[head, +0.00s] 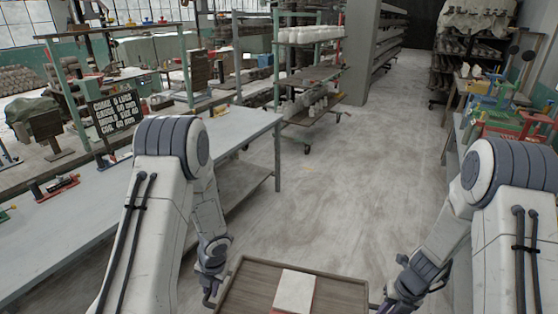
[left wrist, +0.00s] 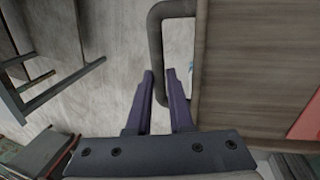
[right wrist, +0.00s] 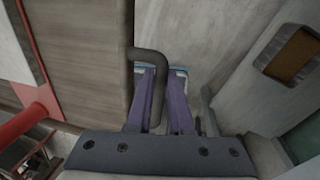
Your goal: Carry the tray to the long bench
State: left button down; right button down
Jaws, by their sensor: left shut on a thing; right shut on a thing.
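The brown wooden tray (head: 343,292) is at the bottom of the head view, between my two arms. A pale slab (head: 295,289) with a reddish edge lies on it. My left gripper (head: 210,292) is at the tray's left end; in the left wrist view its purple fingers (left wrist: 160,88) are shut on a dark tubular handle (left wrist: 156,42). My right gripper (head: 388,303) is at the right end; in the right wrist view its fingers (right wrist: 163,85) are shut on the other handle (right wrist: 150,57). The tray's near part is cut off in the head view.
The floor (head: 345,190) ahead is clear.

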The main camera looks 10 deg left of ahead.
aim_at(78, 216)
jog(key=u, duration=0.2)
jog(key=i, duration=1.05)
jog(key=u, duration=0.65)
jog(key=i, duration=1.1)
jog(key=u, duration=1.05)
jog(key=i, duration=0.95)
jog(key=u, duration=0.6)
